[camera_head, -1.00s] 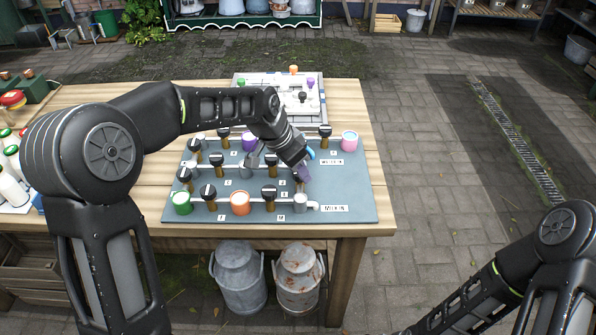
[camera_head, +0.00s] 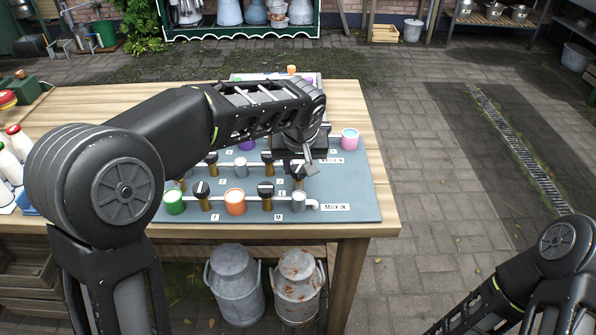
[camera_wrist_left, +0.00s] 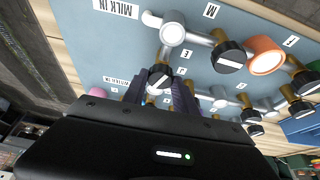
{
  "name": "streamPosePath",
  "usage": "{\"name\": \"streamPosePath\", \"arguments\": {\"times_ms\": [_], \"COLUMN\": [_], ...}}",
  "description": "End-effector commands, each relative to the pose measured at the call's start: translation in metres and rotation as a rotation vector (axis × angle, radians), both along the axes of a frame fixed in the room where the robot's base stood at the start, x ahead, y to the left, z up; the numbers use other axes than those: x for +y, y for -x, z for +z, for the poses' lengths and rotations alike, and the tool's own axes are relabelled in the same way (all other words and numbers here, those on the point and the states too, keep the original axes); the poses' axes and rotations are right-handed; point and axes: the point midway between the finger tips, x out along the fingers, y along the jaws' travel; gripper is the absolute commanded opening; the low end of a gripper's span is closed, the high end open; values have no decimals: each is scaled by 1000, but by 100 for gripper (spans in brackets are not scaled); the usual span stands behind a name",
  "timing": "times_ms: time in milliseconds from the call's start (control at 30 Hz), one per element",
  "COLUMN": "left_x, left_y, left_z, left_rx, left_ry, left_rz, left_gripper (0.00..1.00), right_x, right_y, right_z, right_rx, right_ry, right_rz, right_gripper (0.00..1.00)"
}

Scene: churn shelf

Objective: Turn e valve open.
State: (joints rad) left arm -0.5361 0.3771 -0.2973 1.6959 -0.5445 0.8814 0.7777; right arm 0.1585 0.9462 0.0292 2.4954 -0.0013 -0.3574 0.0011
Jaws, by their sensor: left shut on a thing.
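The e valve has a black knob (camera_wrist_left: 160,77) with a white mark, on a brass stem beside the "E" label (camera_wrist_left: 187,53). In the left wrist view the knob lies between the two fingers of my left gripper (camera_wrist_left: 166,92), which is shut on it. In the head view my left gripper (camera_head: 303,170) is over the right part of the grey-blue panel (camera_head: 350,190), near the "MILK IN" label. The gripper and forearm hide most of the valve there. How far the knob is turned is hard to tell. My right gripper is out of view.
Similar black-knobbed valves stand close by, one (camera_head: 266,189) above the "M" label. Green (camera_head: 174,201), orange (camera_head: 235,202) and pink (camera_head: 350,138) cups sit on the panel. Two milk churns (camera_head: 235,280) stand under the table. Paving to the right is clear.

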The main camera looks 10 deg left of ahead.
Motion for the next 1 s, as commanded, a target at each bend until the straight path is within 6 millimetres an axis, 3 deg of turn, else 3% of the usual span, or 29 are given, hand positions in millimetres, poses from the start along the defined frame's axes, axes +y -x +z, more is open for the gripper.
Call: {"name": "streamPosePath", "arguments": {"times_ms": [500, 1000], "left_x": [-2, -2], "left_y": [-1, -1], "left_z": [0, -1], "left_rx": [0, 1], "left_ry": [0, 1], "left_rz": [352, 395], "left_gripper": [0, 0], "right_x": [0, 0], "right_y": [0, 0], "right_z": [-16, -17], "right_rx": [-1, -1], "right_ry": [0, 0], "right_rz": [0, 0], "right_gripper": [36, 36]}}
